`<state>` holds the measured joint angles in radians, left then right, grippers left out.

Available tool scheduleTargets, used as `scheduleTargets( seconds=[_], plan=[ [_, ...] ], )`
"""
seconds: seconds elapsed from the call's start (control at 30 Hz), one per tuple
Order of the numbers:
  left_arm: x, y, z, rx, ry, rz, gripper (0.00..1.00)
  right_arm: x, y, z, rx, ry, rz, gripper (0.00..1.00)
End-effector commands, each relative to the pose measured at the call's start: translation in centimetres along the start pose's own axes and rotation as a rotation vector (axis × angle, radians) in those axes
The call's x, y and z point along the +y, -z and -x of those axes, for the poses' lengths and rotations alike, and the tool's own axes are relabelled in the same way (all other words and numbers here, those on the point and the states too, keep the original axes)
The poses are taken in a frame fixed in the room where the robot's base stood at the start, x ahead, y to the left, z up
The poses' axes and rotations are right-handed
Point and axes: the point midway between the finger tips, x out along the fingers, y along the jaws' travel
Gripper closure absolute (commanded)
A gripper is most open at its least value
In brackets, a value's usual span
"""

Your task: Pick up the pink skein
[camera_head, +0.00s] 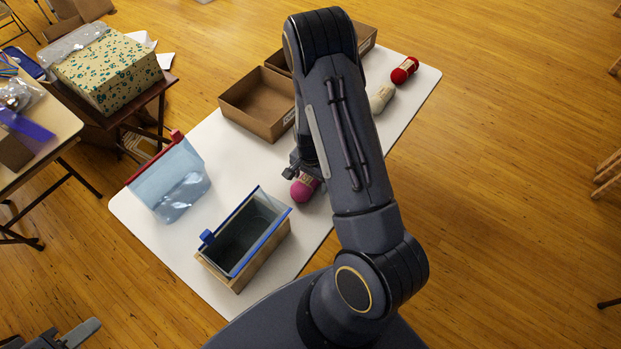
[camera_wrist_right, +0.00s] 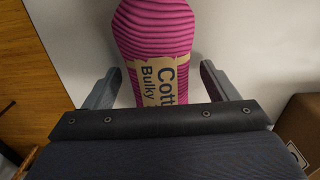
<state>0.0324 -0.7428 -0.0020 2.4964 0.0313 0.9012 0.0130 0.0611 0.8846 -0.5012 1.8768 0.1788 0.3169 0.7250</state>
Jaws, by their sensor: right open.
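The pink skein (camera_head: 303,190) lies on the white table (camera_head: 235,165), partly hidden by my right arm and gripper in the head view. My right gripper (camera_wrist_right: 160,80) is open, with a finger on each side of the skein and gaps still showing. In the head view my right gripper (camera_head: 302,172) is right at the skein. My left gripper (camera_head: 73,335) is at the bottom left, off the table; its opening is unclear.
A clear pouch with a red top (camera_head: 168,180) is to the left. A brown box (camera_head: 256,108) stands behind. A cream skein (camera_head: 382,97) and red skein (camera_head: 404,70) lie further back right.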

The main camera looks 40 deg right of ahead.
Motion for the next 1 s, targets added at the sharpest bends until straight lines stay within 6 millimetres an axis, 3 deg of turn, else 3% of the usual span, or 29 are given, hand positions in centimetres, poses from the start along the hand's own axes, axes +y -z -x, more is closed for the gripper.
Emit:
scheduleTargets(
  seconds=[0.07, 0.4, 0.77, 0.93, 1.0],
  plan=[
    [0.0, 0.0, 0.0, 0.000, 0.000, 0.000, 0.64, 0.0, 0.0, 0.0, 0.000, 0.000, 0.000, 0.25],
    [0.0, 0.0, 0.0, 0.000, 0.000, 0.000, 0.64, 0.0, 0.0, 0.1, 0.000, 0.000, 0.001, 0.69],
    [0.0, 0.0, 0.0, 0.000, 0.000, 0.000, 0.64, -0.1, 0.0, 0.7, 0.001, 0.002, 0.001, 0.69],
    [0.0, -0.1, -0.1, 0.000, 0.000, 0.000, 0.64, -0.2, 0.0, 3.0, 0.003, 0.005, 0.002, 0.69],
    [-0.1, -0.1, -0.3, 0.000, 0.000, 0.000, 0.64, 0.8, -0.3, 4.4, 0.001, 0.004, 0.001, 0.69]
  ],
)
